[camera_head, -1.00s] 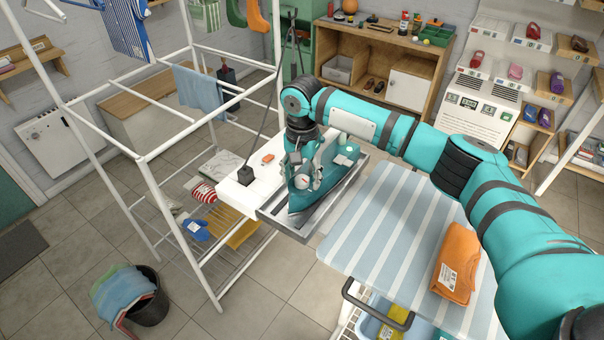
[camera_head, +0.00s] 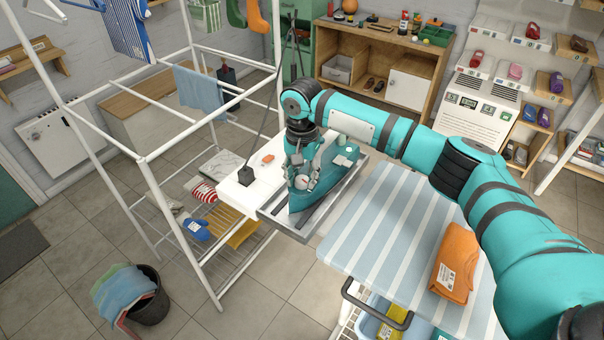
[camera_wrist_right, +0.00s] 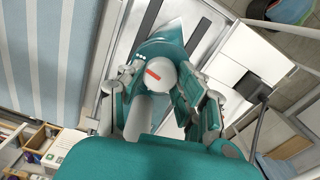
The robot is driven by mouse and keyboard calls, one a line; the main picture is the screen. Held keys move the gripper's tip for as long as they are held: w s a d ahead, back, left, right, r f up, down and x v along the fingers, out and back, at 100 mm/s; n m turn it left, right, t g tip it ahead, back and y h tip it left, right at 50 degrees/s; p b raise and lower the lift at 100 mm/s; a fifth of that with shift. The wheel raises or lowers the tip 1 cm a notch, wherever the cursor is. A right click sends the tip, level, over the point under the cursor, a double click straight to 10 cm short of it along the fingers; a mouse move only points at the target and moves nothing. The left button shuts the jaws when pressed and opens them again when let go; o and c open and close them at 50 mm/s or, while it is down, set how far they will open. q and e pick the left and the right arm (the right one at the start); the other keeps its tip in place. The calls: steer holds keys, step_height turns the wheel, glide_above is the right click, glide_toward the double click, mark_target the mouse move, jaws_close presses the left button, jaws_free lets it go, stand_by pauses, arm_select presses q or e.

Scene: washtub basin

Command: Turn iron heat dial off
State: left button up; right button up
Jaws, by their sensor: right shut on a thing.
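The teal iron (camera_head: 325,185) rests on a grey metal rest (camera_head: 277,222) at the end of the ironing board. It also shows in the right wrist view (camera_wrist_right: 172,28), soleplate tip pointing up. Its round pale heat dial (camera_wrist_right: 178,80) carries a red mark, which slants across it in that view. The dial is small in the head view (camera_head: 302,182). My right gripper (camera_head: 302,174) is down at the iron, its fingers shut on the dial from both sides. In the right wrist view the fingers (camera_wrist_right: 160,90) flank the dial. My left gripper is not in view.
The striped ironing board (camera_head: 385,225) carries an orange folded cloth (camera_head: 456,262). A white drying frame (camera_head: 168,215) stands close on the left. A small white surface (camera_head: 252,182) with a dark block and cord adjoins the iron rest.

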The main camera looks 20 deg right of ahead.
steer(key=n+p, duration=0.2)
steer(key=p, duration=0.1)
steer(key=n+p, duration=0.2)
steer(key=p, duration=0.1)
steer(key=shift+r, duration=0.3)
steer(key=n+p, duration=0.3)
steer(key=n, duration=0.1)
steer(key=n+p, duration=0.1)
steer(key=n, duration=0.2)
steer(key=shift+f+n+p, duration=0.15)
steer(key=shift+n+p, duration=0.15)
steer(key=shift+p, duration=0.1)
steer(key=n+p, duration=0.1)
steer(key=n, duration=0.2)
steer(key=shift+n, duration=0.3)
steer(key=n+p, duration=0.1)
steer(key=n, duration=0.3)
steer(key=shift+n, duration=0.3)
steer(key=n, duration=0.4)
steer(key=shift+w+f+n, duration=0.1)
steer(key=shift+n, duration=0.2)
steer(key=n, duration=0.4)
steer(key=shift+n, duration=0.4)
